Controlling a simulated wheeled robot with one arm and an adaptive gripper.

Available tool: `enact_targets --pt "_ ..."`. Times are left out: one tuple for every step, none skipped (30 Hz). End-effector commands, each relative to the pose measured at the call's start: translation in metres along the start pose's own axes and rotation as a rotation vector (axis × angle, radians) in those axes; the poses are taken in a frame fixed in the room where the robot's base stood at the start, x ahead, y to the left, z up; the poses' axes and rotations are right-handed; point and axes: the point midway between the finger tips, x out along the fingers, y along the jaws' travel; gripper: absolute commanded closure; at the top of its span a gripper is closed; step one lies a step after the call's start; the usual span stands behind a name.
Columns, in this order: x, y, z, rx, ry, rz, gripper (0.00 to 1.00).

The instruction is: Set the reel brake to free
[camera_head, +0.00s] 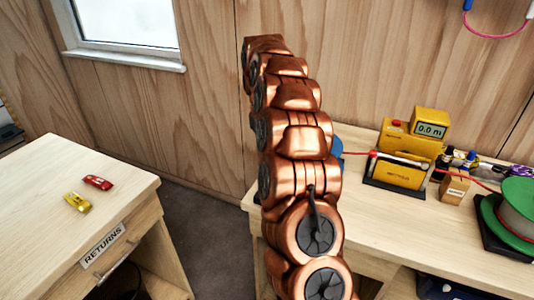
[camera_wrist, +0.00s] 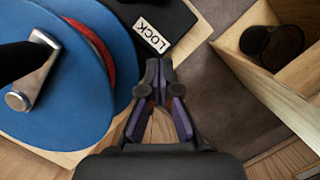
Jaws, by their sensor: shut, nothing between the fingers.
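In the wrist view a blue reel (camera_wrist: 75,95) fills the left side, with red line between its flanges. A silver crank (camera_wrist: 38,72) with a black grip is on its face. A black plate (camera_wrist: 175,18) beside it carries a white LOCK label (camera_wrist: 151,36). My gripper (camera_wrist: 158,72) is shut and empty, with its tips just below the label in the picture. I cannot make out a brake lever. In the head view only a sliver of the blue reel (camera_head: 336,148) shows behind my copper arm, which hides my gripper.
A yellow meter (camera_head: 400,170) with a 0.0 m display and a green reel (camera_head: 518,206) stand on the right bench. The RETURNS table (camera_head: 60,170) at left holds a red and a yellow item. A wooden compartment (camera_wrist: 250,60) holding a dark round object is right of my gripper.

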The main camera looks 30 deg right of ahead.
Motion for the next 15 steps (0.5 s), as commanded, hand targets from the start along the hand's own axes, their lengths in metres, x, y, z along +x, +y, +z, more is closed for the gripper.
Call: enact_targets --pt "0.003 0.0 0.001 0.0 0.001 0.0 1.0" --pt "0.005 0.0 0.001 0.0 0.002 -0.001 1.0" --pt "0.009 0.0 0.001 0.0 0.0 -0.001 1.0" --pt "0.012 0.0 0.001 0.0 -0.002 -0.001 1.0" --pt "0.015 0.0 0.002 -0.001 -0.003 -0.001 1.0" --pt "0.019 0.0 0.001 -0.001 -0.002 -0.001 1.0" --pt "0.022 0.0 0.001 -0.001 0.0 -0.001 1.0" --pt "0.025 0.0 0.001 -0.001 0.001 0.0 1.0" --pt "0.028 0.0 0.001 -0.001 0.0 -0.001 1.0" --pt "0.031 -0.001 0.002 -0.001 0.0 -0.001 1.0" --pt "0.035 0.0 0.002 -0.001 -0.002 -0.001 1.0" --pt "0.04 0.0 0.001 -0.001 -0.001 -0.001 1.0" --pt "0.043 0.0 0.001 -0.001 -0.001 -0.001 1.0" --pt "0.047 0.0 0.001 0.0 -0.001 -0.001 1.0" --pt "0.051 0.0 0.001 0.0 -0.001 -0.001 1.0"
